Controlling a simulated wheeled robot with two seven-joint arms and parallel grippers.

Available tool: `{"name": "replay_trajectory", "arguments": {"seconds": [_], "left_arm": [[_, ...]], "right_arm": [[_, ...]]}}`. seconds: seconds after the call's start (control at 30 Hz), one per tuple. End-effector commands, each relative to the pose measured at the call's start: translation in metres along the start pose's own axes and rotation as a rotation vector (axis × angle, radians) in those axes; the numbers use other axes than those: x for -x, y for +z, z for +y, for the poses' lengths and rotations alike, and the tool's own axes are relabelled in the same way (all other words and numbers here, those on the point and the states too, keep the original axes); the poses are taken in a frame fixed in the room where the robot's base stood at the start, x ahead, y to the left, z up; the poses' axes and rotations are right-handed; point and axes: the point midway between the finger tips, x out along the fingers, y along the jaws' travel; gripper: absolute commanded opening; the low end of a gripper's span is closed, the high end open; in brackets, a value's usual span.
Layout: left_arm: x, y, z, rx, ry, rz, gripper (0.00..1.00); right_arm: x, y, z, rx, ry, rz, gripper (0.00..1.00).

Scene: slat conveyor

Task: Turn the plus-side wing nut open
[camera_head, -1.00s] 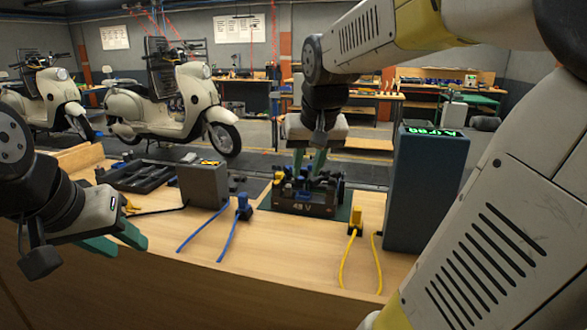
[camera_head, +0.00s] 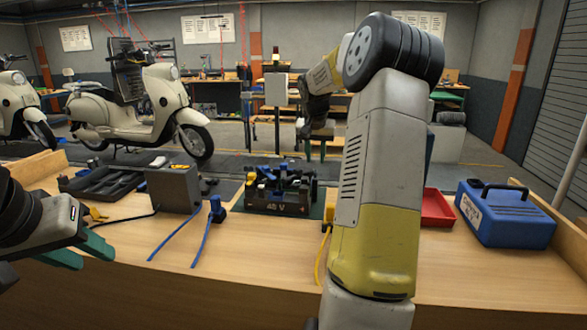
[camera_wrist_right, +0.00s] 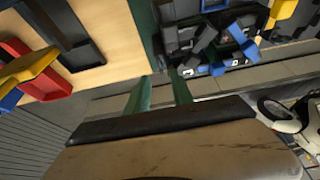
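The dark battery (camera_head: 279,207), marked 48 V, sits on a green mat on the bench, with blue, yellow and black parts on top. It also shows at the top of the right wrist view (camera_wrist_right: 172,38). I cannot make out which part is the plus-side wing nut. My right gripper (camera_head: 315,158) is raised behind and right of the battery, clear of it. Its green fingers (camera_wrist_right: 160,74) are apart with nothing between them. My left gripper (camera_head: 96,254) hangs over the bench's front left, its green fingers apart and empty, away from the battery.
A grey box (camera_head: 174,190) and a black tray (camera_head: 105,182) stand left of the battery. A red tray (camera_head: 437,208) and blue toolbox (camera_head: 505,217) are right, past my right arm.

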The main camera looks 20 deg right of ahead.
Motion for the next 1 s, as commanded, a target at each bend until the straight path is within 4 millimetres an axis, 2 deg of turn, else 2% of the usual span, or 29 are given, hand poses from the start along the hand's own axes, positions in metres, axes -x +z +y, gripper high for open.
{"name": "replay_trajectory", "arguments": {"seconds": [0.1, 0.3, 0.43, 0.67, 0.7, 0.83, 1.0], "left_arm": [[0.000, 0.000, 0.000, 0.000, 0.000, 0.000, 0.36], [0.000, 0.000, 0.000, 0.000, 0.000, 0.000, 0.36], [0.000, 0.000, 0.000, 0.000, 0.000, 0.000, 0.36], [0.000, 0.000, 0.000, 0.000, 0.000, 0.000, 0.36], [0.000, 0.000, 0.000, 0.000, 0.000, 0.000, 0.36], [0.000, 0.000, 0.000, 0.000, 0.000, 0.000, 0.36], [0.000, 0.000, 0.000, 0.000, 0.000, 0.000, 0.36]], "right_arm": [[-0.022, 0.001, 0.000, 0.000, 0.000, -0.005, 0.28], [-0.047, 0.001, 0.000, 0.001, -0.001, -0.001, 0.28], [-0.055, 0.001, 0.000, 0.002, 0.000, 0.000, 0.28], [-0.055, 0.001, 0.000, 0.002, 0.000, 0.000, 0.28], [-0.055, 0.001, 0.000, 0.002, 0.000, 0.000, 0.26], [-0.055, 0.001, 0.000, 0.002, -0.001, 0.000, 0.01], [-0.055, 0.001, 0.000, 0.002, -0.001, 0.000, 0.00]]}}
